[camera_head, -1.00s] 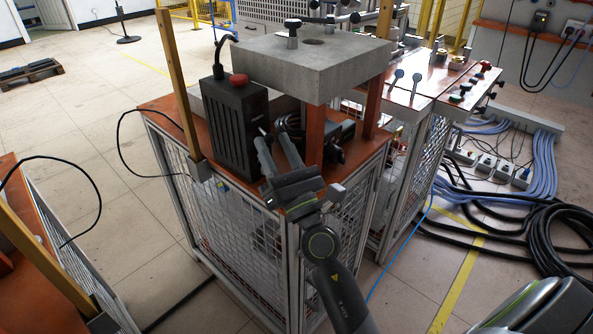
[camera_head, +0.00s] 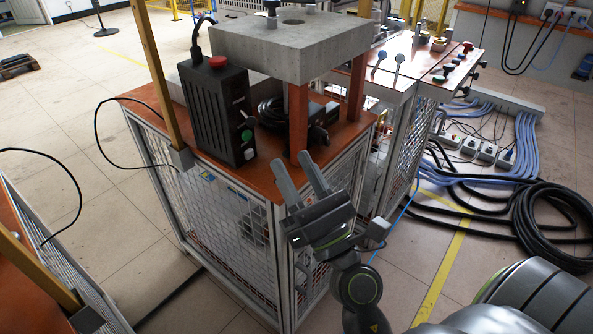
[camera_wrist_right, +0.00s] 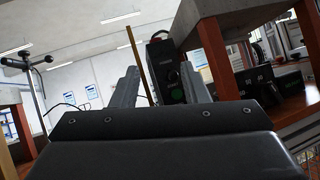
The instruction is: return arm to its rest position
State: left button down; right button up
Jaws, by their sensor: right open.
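My right gripper (camera_head: 299,175) is open and empty, in front of the near corner of the caged bench (camera_head: 262,184). Its two fingers point up and away, apart from each other. In the right wrist view the fingers (camera_wrist_right: 158,85) stand apart with nothing between them. The black control box (camera_head: 216,112) with a red button on top and a green button stands on the bench top, beyond the gripper. It also shows in the right wrist view (camera_wrist_right: 166,72). My left gripper is not in view.
A grey slab (camera_head: 290,48) on orange posts stands over the bench. Thick black cables (camera_head: 553,225) and blue hoses (camera_head: 522,145) lie on the floor at right. A second bench (camera_head: 425,75) with knobs and levers stands behind. Tiled floor at left is partly clear.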

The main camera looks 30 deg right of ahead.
jog(key=shift+d, duration=0.1)
dwell(0.3)
